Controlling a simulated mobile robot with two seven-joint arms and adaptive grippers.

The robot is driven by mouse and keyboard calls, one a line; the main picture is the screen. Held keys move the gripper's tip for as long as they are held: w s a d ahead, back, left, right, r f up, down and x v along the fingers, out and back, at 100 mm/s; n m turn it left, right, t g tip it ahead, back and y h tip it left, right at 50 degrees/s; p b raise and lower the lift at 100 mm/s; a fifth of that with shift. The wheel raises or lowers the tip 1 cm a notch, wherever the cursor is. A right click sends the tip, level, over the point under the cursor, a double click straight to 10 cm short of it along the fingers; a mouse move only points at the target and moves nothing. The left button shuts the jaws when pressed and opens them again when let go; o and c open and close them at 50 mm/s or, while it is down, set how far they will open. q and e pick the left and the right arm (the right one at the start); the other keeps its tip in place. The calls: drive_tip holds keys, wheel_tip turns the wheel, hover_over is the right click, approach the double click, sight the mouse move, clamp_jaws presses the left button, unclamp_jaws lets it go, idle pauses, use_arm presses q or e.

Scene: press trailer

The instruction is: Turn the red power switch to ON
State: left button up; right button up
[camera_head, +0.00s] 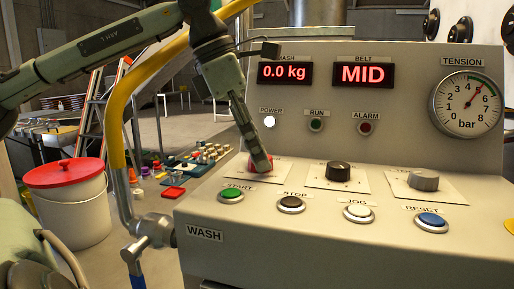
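The red power switch (251,164) sits on a pale plate (236,173) at the left of the sloping control panel. My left gripper (261,164) points down at it from above, its fingertips at the knob and hiding its middle and its pointer. Red shows on both sides of the finger. I see the gripper edge-on, so I cannot tell whether it is closed on the knob. The plate's label is hidden. The POWER lamp (270,121) is bright white. My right gripper is not in view.
A black knob (338,172) and a grey knob (424,180) sit to the right. START (231,196), STOP (291,204), JOG (358,212) and RESET (431,222) buttons line the front. A red-lidded bucket (70,215) stands left.

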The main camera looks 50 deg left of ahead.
use_arm(q)
drive_tip(key=shift+o, duration=1.4)
drive_tip(key=v, duration=1.2)
